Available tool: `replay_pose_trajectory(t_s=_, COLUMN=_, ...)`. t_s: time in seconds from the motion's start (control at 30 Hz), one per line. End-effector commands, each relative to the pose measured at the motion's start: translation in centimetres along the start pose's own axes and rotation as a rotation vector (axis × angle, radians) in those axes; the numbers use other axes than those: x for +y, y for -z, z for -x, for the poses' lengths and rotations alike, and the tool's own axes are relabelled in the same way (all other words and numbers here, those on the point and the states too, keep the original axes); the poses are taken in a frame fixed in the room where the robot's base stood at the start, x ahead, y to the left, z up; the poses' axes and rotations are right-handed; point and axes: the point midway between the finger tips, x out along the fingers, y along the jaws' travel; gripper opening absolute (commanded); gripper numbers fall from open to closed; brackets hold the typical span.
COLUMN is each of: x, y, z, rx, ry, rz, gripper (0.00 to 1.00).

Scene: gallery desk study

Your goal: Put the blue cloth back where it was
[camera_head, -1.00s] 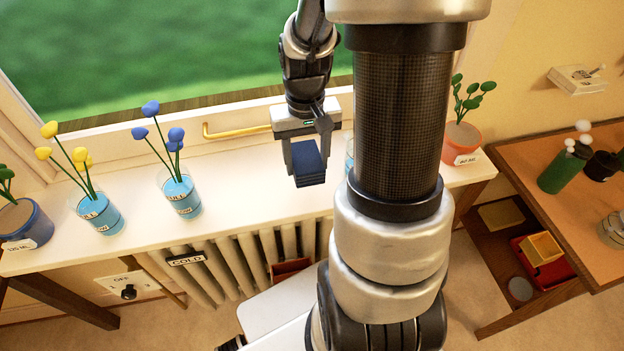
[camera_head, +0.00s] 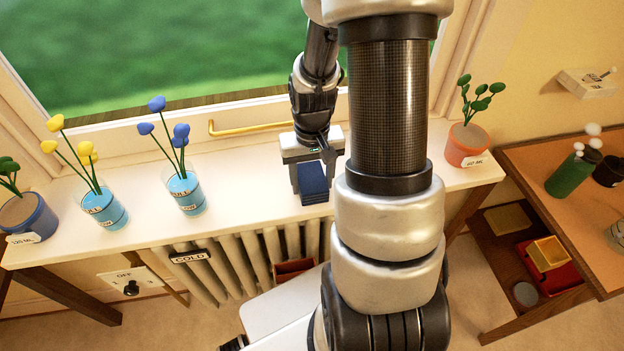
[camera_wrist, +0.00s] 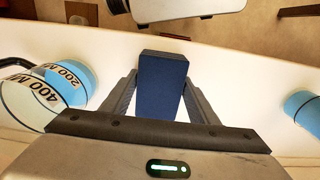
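The blue cloth (camera_head: 313,184) is a dark blue folded block, at the white window sill (camera_head: 245,190) near its front edge. My gripper (camera_head: 312,180) points down with one finger on each side of the cloth. In the wrist view the cloth (camera_wrist: 162,85) sits between the two grey fingers, whose tips appear to press against its sides. The cloth is low at the sill; whether its underside touches the sill cannot be told.
Glasses with blue flowers (camera_head: 185,195) and yellow flowers (camera_head: 103,210) stand left on the sill. A potted plant (camera_head: 465,145) stands right. A yellow handle (camera_head: 250,129) lies behind. A radiator (camera_head: 235,262) is below. In the wrist view, labelled containers (camera_wrist: 35,100) flank the left.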

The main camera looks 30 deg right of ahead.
Motion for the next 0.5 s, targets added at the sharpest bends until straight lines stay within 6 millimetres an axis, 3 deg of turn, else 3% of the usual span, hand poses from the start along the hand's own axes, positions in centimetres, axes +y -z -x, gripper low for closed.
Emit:
replay_pose_trajectory(t_s=0.33, x=0.0, y=0.0, z=0.1, rx=-0.001, ry=0.000, rz=0.000, gripper=0.70)
replay_pose_trajectory(t_s=0.5, x=0.0, y=0.1, z=1.6, rx=0.004, ry=0.000, rz=0.000, gripper=0.70)
